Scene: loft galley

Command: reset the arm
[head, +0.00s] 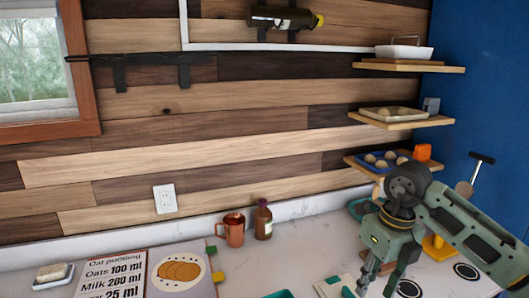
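My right arm (455,222) comes in from the right side, green-grey with dark joints. Its gripper (378,284) points down over the counter at the lower right. Two fingers show apart with a gap between them, and I see nothing held. The fingertips are close to the bottom edge of the picture. My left gripper and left arm are not in view.
On the counter (310,245) stand a copper mug (231,231), a brown bottle (263,220), a recipe board (140,275) and a small white dish (53,274). Wall shelves (408,66) hang above my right arm, the lowest close to it. Mid-counter is fairly clear.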

